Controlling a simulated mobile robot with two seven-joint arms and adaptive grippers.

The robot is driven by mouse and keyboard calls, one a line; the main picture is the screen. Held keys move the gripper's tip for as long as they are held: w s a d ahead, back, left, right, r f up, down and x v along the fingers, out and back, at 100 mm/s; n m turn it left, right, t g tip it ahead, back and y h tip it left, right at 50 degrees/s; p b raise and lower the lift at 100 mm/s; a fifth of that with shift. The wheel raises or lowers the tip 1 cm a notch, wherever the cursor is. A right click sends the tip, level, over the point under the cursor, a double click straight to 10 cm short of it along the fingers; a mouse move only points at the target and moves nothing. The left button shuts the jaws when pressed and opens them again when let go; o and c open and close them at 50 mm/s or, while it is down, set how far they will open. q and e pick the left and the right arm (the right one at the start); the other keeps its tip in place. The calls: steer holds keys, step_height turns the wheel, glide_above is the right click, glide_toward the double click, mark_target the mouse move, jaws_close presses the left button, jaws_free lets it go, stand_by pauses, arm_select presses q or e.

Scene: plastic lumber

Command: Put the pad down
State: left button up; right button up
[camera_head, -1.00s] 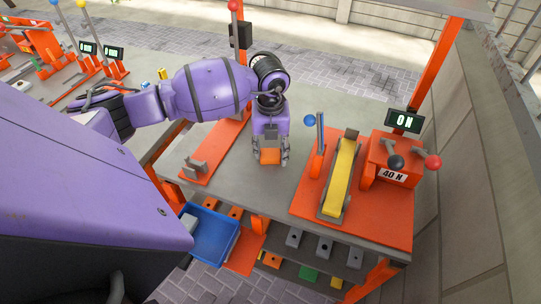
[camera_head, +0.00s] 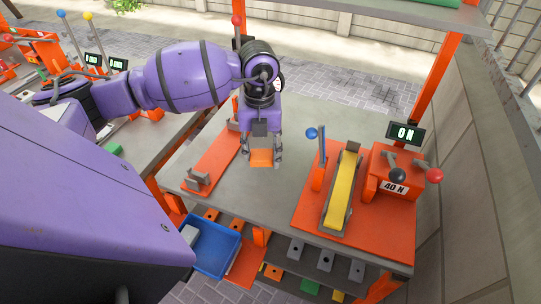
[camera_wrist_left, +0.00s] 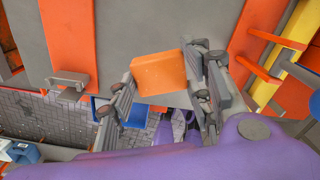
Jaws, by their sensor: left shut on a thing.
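The pad is an orange block (camera_head: 262,158), held between the fingers of my left gripper (camera_head: 262,150). In the left wrist view the orange pad (camera_wrist_left: 159,74) sits between the two grey fingers of my left gripper (camera_wrist_left: 165,85), which are shut on it. In the head view the gripper points down over the grey table top (camera_head: 225,185), between the left orange plate and the yellow-belted rig. I cannot tell whether the pad touches the table. My right gripper is not in view.
An orange plate with a grey bracket (camera_head: 196,178) lies left on the table. At right stands a rig with a yellow belt (camera_head: 341,190), a blue-knobbed lever (camera_head: 312,133) and a 40 N box (camera_head: 394,187). A blue bin (camera_head: 213,247) is below the front edge. Bare table surrounds the gripper.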

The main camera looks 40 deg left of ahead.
arm_select(q)
steer(key=s+r, duration=0.4)
steer(key=s, duration=0.5)
steer(key=shift+s+a+r, duration=0.3)
steer(key=shift+a+r, duration=0.05)
steer(key=shift+a, duration=0.05)
